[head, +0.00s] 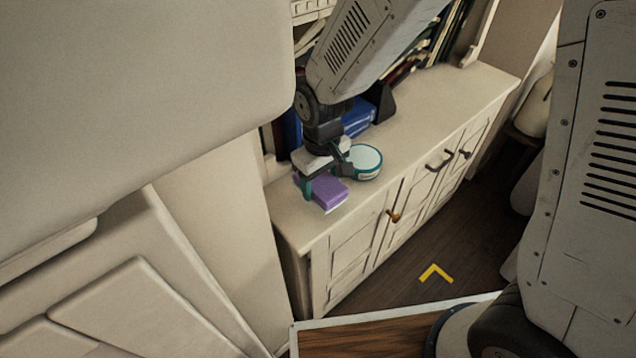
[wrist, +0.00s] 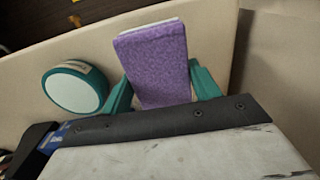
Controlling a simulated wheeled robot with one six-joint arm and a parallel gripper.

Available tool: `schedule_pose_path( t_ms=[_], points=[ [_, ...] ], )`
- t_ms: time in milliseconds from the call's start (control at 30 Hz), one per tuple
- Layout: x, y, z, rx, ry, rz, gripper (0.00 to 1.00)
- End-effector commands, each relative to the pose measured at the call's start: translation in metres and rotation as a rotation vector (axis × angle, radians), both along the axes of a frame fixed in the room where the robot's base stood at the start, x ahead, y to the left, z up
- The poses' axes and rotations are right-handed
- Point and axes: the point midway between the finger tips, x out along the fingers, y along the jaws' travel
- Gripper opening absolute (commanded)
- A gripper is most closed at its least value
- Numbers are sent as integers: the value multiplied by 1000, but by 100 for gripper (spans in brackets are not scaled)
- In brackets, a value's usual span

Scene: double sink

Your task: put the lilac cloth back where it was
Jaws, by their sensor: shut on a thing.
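The lilac cloth (head: 322,190) is a folded purple block at the left end of the cream cabinet top. In the wrist view the cloth (wrist: 156,62) sits between the two teal fingers of my gripper (wrist: 160,85). My gripper (head: 325,178) is shut on it in the head view, pointing down from the arm. The cloth is at or just above the cabinet top; I cannot tell whether it touches. The gripper hides part of its back.
A round teal-rimmed tin with a pale lid (head: 366,161) stands close to the right of the cloth. Blue books (head: 358,117) and a dark bookend (head: 380,102) stand behind. The cabinet top (head: 440,105) is clear farther right. A wooden surface (head: 375,337) lies in the foreground.

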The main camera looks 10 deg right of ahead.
Motion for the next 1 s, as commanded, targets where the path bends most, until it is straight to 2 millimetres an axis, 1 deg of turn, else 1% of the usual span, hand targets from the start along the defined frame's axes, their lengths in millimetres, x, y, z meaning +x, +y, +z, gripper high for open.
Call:
schedule_pose_path(
  t_ms=[67,133,233,300,600,633,700,1000],
  points=[
    [2,2,-6,-2,3,0,43],
    [1,2,-19,-3,6,0,43],
    [1,4,-33,-2,2,3,43],
    [2,4,-36,-1,1,3,43],
    [2,4,-38,-1,1,3,43],
    [2,4,-38,0,0,3,67],
    [2,4,-38,0,0,3,83],
    [2,4,-36,1,-1,3,83]
  ],
)
